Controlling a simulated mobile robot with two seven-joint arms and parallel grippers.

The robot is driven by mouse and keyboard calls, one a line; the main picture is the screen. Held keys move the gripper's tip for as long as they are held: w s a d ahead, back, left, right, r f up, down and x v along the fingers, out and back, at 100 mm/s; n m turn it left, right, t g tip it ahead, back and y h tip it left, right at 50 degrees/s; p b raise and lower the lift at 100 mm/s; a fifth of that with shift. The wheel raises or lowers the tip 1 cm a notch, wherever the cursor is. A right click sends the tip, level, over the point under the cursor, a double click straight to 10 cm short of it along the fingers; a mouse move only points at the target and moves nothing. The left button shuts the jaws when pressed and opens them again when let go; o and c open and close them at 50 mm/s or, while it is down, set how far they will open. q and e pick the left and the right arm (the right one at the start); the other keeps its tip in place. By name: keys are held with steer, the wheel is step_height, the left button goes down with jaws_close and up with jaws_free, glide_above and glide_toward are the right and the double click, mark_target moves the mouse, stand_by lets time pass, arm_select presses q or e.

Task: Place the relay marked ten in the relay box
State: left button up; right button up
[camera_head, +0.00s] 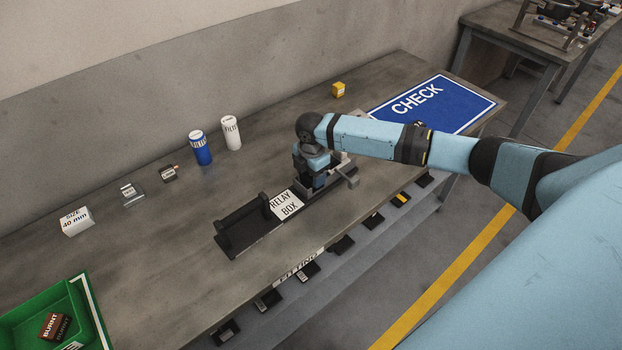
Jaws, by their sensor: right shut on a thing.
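The relay box is a long black tray (233,238) near the table's front edge, with a white "RELAY BOX" label (286,204) at its right. My right gripper (318,183) points down just right of the label, over a dark base with grey metal parts. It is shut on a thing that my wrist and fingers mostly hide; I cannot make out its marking. I cannot tell whether that thing touches the base. A small dark block (169,174) with a pale label and a reddish end lies at the back left; its marking is too small to read. My left gripper is out of view.
A blue can (200,149), a white can (231,133) and a yellow block (338,90) stand behind. A white "SIZE 40 mm" box (76,222) and a green bin (88,302) are left. A blue CHECK mat (445,103) lies right.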

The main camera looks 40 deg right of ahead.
step_height(320, 180, down, 2)
steer(key=shift+f, duration=0.15)
steer(key=shift+c, duration=0.3)
steer(key=shift+s, duration=0.1)
steer(key=o, duration=1)
steer(key=shift+f, duration=0.2)
steer(key=shift+r, duration=0.1)
step_height(320, 180, up, 12)
steer(key=shift+r, duration=0.1)
